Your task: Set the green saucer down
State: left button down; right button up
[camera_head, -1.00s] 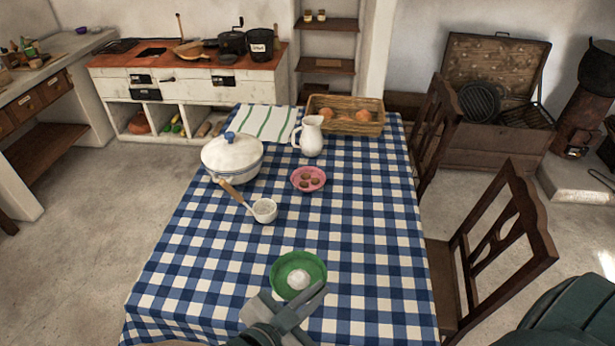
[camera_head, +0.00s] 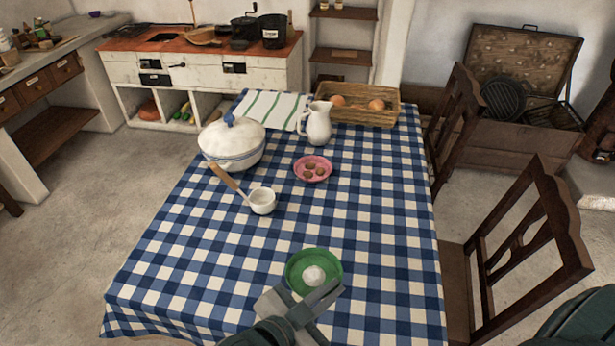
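The green saucer (camera_head: 294,272) is at the near end of the table, with a small white round thing (camera_head: 313,275) on it. My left gripper (camera_head: 306,300) reaches in from the bottom of the view and is at the saucer's near rim. It appears shut on that rim, though the fingers hide the grip itself. The saucer looks level and over the blue and white checked tablecloth (camera_head: 215,265). I cannot tell whether its underside touches the cloth. My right gripper does not show; only a dark green part of mine is at the lower right.
A chair (camera_head: 530,240) is at right. Cloth around the saucer is clear.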

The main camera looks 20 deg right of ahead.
pick_arm(q)
jog(key=shift+f+b, duration=0.4)
jog(key=shift+f, duration=0.3)
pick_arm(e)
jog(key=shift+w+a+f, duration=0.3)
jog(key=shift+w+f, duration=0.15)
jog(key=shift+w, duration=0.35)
pick_arm(q)
jog(key=shift+w, duration=0.1)
jog(key=w+a+f, duration=0.2)
jog(key=w, duration=0.1)
jog(key=w+a+f+p, duration=0.1)
jog(key=w+f, duration=0.1)
jog(key=w, duration=0.1)
jog(key=w+a+f, duration=0.2)
jog(key=w, duration=0.1)
jog(key=shift+w+a+f, duration=0.15)
jog(key=shift+a+f, duration=0.15)
jog(key=shift+a, duration=0.05)
jog(key=shift+w+a+f, duration=0.2)
jog(key=shift+w, duration=0.05)
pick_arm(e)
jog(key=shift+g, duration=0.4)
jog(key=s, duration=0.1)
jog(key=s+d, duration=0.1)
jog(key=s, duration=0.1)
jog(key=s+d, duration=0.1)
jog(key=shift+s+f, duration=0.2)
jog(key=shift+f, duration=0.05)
